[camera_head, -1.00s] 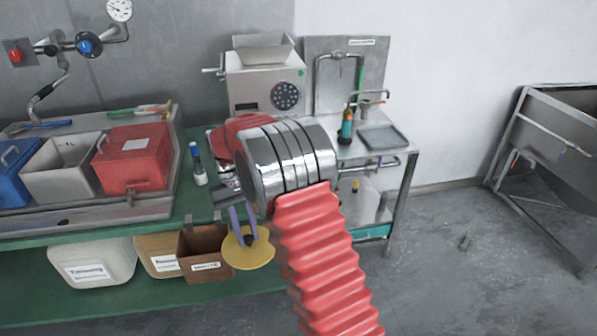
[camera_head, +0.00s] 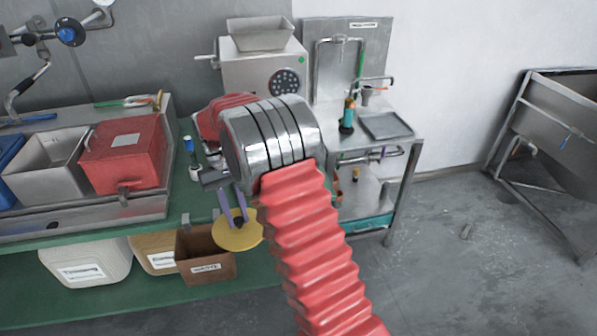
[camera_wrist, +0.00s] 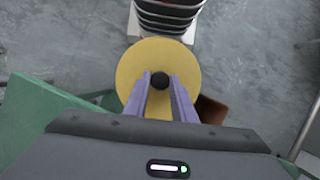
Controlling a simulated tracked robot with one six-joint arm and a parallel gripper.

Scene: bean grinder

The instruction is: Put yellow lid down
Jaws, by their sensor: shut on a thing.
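The yellow lid (camera_head: 238,236) is a flat round disc with a black knob in its middle. My gripper (camera_head: 239,218) is shut on that knob with its two purple fingers and holds the lid in the air. In the head view the lid appears in front of the green bench's edge, partly over the brown box. In the wrist view the lid (camera_wrist: 133,68) lies just beyond the fingertips (camera_wrist: 160,84), with the knob between them. The grey floor shows around it.
A green bench (camera_head: 60,258) carries a red bin (camera_head: 125,158) and a grey bin (camera_head: 48,172). A brown box (camera_head: 205,270) sits on the lower shelf. A bean grinder (camera_head: 262,75) stands at the back.

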